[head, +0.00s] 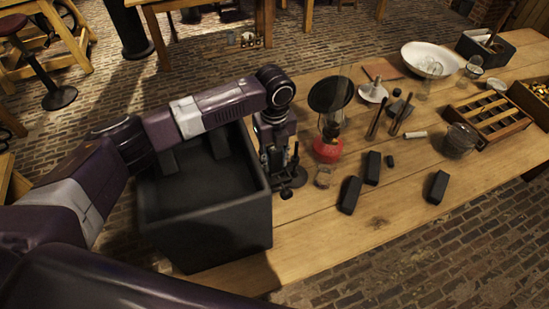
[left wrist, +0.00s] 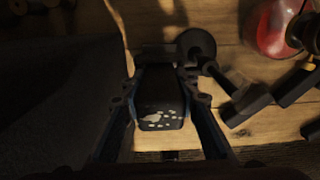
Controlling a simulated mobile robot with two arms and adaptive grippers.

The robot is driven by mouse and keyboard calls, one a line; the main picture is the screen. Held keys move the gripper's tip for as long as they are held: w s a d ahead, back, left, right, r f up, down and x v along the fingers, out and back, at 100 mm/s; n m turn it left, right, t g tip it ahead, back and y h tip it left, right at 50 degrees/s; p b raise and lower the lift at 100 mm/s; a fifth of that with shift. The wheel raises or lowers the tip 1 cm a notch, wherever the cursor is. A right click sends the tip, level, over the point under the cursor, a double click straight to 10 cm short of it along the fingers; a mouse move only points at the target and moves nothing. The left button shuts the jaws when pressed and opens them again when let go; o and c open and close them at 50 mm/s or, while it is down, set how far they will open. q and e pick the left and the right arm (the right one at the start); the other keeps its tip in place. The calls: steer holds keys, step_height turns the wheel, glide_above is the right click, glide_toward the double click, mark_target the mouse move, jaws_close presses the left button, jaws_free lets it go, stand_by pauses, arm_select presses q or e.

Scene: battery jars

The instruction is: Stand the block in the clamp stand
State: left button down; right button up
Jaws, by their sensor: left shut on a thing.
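My left gripper (head: 277,160) is over the table, just right of the large dark bin. In the left wrist view my left gripper (left wrist: 164,128) is shut on a dark block (left wrist: 158,92) with pale specks on its near end. In the head view the gripper mostly hides this block. What looks like the clamp stand, with a dark round base (head: 287,191), is right by the gripper. In the left wrist view the stand (left wrist: 195,44) shows just beyond and right of the block. I cannot tell whether block and stand touch. My right gripper is not in view.
The dark bin (head: 262,220) stands close left of the gripper. A red-based lamp (head: 328,150) and a small glass (head: 323,177) stand to the right. Dark blocks (head: 350,194), (head: 372,168) and (head: 437,187) lie farther right. The table's front is clear.

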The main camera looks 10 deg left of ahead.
arm_select(q)
steer(key=shift+f, duration=0.2)
steer(key=c, duration=1.4)
jaws_free()
step_height(320, 180, up, 12)
steer(key=shift+r, duration=0.1)
